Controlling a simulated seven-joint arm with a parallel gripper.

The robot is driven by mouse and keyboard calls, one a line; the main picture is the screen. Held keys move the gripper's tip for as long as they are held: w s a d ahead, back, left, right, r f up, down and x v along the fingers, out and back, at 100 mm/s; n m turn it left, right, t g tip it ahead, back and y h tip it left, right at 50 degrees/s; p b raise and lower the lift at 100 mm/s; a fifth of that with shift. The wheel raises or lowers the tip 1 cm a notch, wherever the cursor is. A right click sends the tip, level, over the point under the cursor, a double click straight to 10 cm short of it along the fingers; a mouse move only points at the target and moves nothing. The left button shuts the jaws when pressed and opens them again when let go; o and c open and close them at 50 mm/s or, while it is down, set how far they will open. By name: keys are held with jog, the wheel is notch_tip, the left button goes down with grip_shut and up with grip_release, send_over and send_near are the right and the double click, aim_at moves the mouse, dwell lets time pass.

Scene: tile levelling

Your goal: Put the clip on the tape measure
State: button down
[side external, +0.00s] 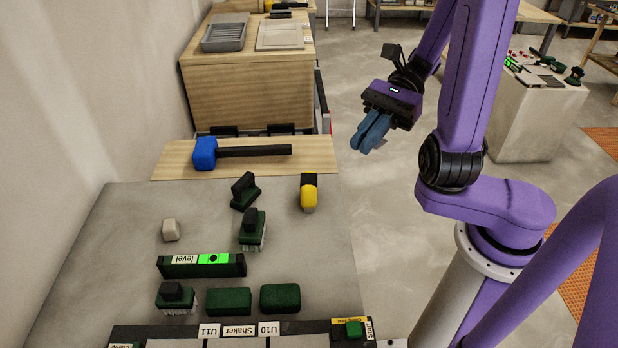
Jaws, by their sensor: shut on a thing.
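My gripper (366,141) hangs over the floor to the right of the tables, its blue fingers pointing down and left. It is shut on a small grey piece (382,143), mostly hidden by the fingers; I cannot tell for sure that it is the clip. A yellow and black thing (309,193), which looks like the tape measure, lies near the right edge of the grey table (120,225). It is below and left of my gripper in the picture, well apart from it.
A blue-headed mallet (205,153) lies on the wooden board behind. Green blocks with black handles (252,230), a small beige block (170,230), a black level (200,265) and two plain green blocks (229,301) stand on the grey table. A wooden cabinet (250,90) rises behind.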

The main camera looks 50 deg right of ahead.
jog(key=w+a+f, duration=0.4)
jog(key=w+f, duration=0.9)
dwell(1.3)
jog(key=shift+a+f, duration=0.1)
jog(key=shift+f, duration=0.05)
jog(key=c, duration=1.2)
grip_release()
jog(key=shift+c, duration=0.2)
